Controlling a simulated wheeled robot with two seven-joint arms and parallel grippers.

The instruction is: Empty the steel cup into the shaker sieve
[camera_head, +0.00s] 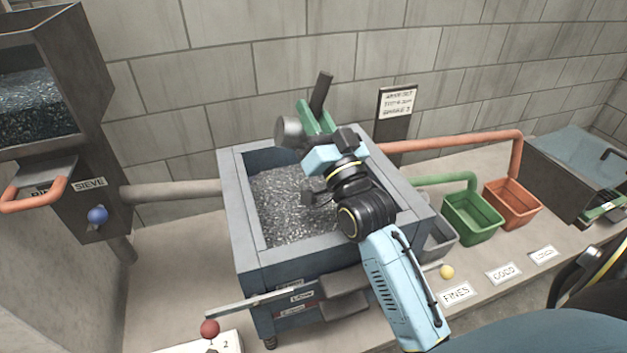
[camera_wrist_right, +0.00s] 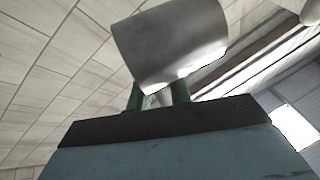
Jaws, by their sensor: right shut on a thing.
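The shaker sieve (camera_head: 242,235) is a blue-grey open box in the middle of the head view, with grey grains (camera_head: 285,205) inside. The steel cup (camera_head: 289,131) is above the sieve's far rim and looks tipped on its side. It also shows large in the right wrist view (camera_wrist_right: 172,45). My right gripper (camera_head: 313,118), with green fingers, is shut on the cup by a narrow part. I cannot see into the cup or tell what it holds. My left gripper is out of view.
A dark hopper (camera_head: 75,165) labelled SIEVE stands left. An orange pipe (camera_head: 455,142) and a green pipe (camera_head: 445,180) lead to an orange bin (camera_head: 512,207) and a green bin (camera_head: 472,217).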

